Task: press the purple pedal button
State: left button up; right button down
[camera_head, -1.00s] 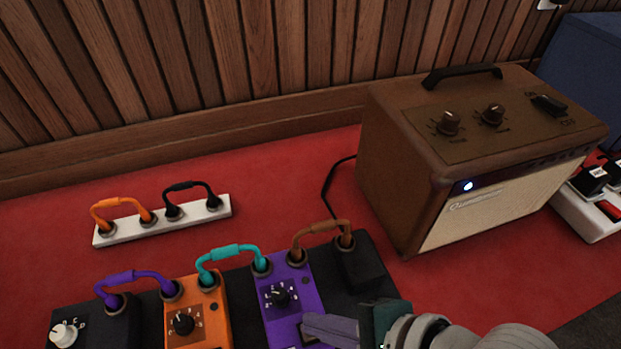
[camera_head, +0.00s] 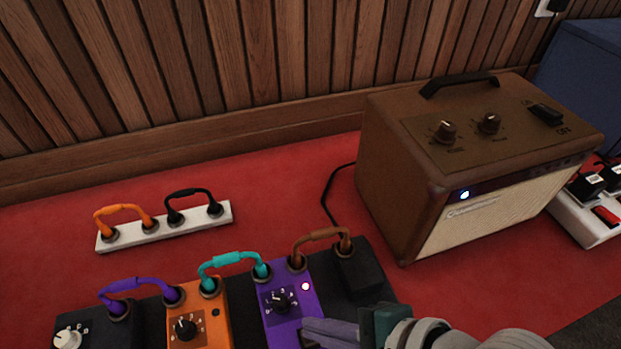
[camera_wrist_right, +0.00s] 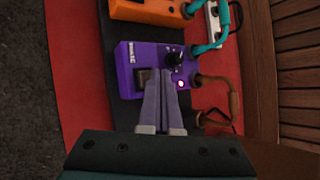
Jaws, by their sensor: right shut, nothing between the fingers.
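The purple pedal (camera_head: 280,322) stands on the black board between the orange pedal and the board's right end. Its small light (camera_head: 306,286) is lit pinkish-red beside the black knob. My right gripper (camera_head: 308,330) is shut and empty, its fingertips over the lower part of the purple pedal. In the right wrist view the purple pedal (camera_wrist_right: 128,72) lies under the two closed fingers (camera_wrist_right: 163,75). The dark button (camera_wrist_right: 141,76) shows just left of the fingers; whether they touch it cannot be told. My left gripper is not in view.
The orange pedal (camera_head: 200,322) sits left of the purple one, joined by a teal cable (camera_head: 232,259). A brown cable (camera_head: 320,233) arches behind. A brown amplifier (camera_head: 400,200) stands behind right. A white strip (camera_head: 158,230) lies on the open red carpet.

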notch_tip(320, 180, up, 6)
jog(key=p, duration=0.6)
dwell(1.1)
dwell(0.9)
